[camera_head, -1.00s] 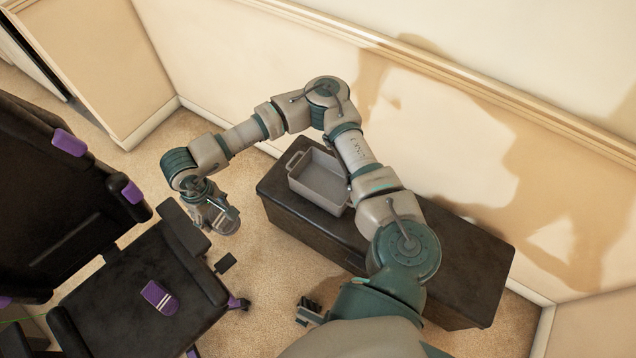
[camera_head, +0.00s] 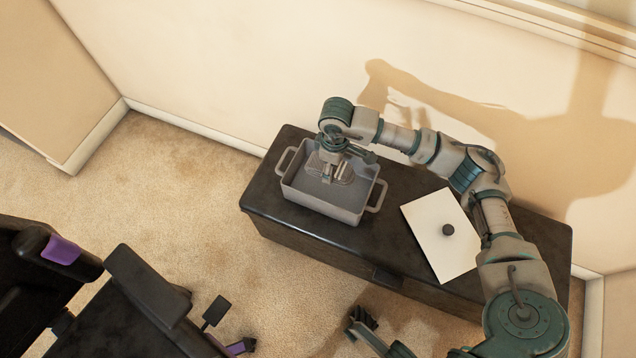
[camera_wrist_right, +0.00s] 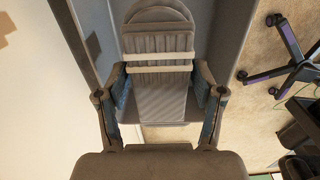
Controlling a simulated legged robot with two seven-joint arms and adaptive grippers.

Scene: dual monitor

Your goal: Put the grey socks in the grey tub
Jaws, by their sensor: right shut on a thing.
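The grey socks (camera_wrist_right: 158,85) are ribbed with pale stripes. My right gripper (camera_wrist_right: 163,90) is shut on them, with a finger on each side in the right wrist view. In the head view, my right gripper (camera_head: 332,176) points down into the grey tub (camera_head: 368,203), and the socks (camera_head: 345,173) show inside its rim. Whether the socks touch the tub's floor I cannot tell. The tub has two handles and stands at the left part of a black cabinet. My left gripper (camera_head: 362,320) is low in the head view, beside the cabinet's front; its jaw opening is unclear.
A white panel with a dark knob (camera_head: 438,252) lies on the black cabinet (camera_head: 270,215), right of the tub. A wall runs behind the cabinet. A black chair with purple parts (camera_head: 120,310) stands at the lower left. The carpet between chair and cabinet is clear.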

